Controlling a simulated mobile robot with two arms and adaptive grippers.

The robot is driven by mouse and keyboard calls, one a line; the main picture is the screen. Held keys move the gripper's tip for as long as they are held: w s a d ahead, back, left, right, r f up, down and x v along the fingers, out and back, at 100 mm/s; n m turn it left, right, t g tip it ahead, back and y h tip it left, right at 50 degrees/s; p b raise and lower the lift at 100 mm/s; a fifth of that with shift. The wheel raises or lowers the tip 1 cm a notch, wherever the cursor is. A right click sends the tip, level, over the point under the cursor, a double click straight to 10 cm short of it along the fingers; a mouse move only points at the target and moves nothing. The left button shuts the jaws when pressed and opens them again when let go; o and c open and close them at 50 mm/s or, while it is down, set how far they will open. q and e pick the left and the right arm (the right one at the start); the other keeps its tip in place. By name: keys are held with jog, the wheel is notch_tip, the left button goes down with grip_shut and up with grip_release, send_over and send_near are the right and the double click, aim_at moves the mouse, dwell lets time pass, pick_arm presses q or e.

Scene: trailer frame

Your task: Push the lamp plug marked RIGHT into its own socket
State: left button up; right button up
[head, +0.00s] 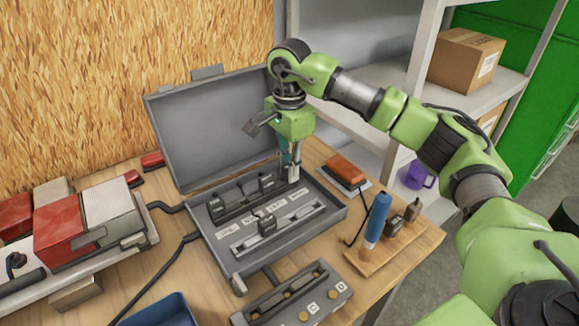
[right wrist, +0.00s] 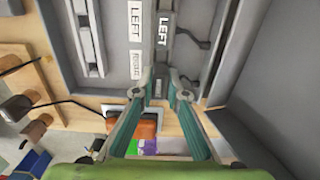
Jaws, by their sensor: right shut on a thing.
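The open grey case (head: 330,208) on the bench holds a row of dark sockets and white labels. My right gripper (head: 292,172) reaches down at the row's right end. In the right wrist view its teal fingers (right wrist: 160,84) are shut on a small grey plug (right wrist: 160,72), whose own marking I cannot read. A plug marked LEFT (right wrist: 163,28) sits close by in the row, beside a white LEFT label (right wrist: 135,20). Below that label is another label (right wrist: 136,65), which seems to read RIGHT. Whether the held plug is seated is hidden. My left gripper is out of view.
An orange block (head: 345,169), a wooden stand with a blue-handled tool (head: 377,220) and a grey connector box (head: 290,300) lie around the case. The raised lid (head: 205,125) stands behind.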

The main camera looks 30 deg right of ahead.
jog(key=shift+f, duration=0.1)
jog(key=o, duration=1.2)
jog(key=shift+r+p, duration=2.5)
jog(key=shift+r, duration=1)
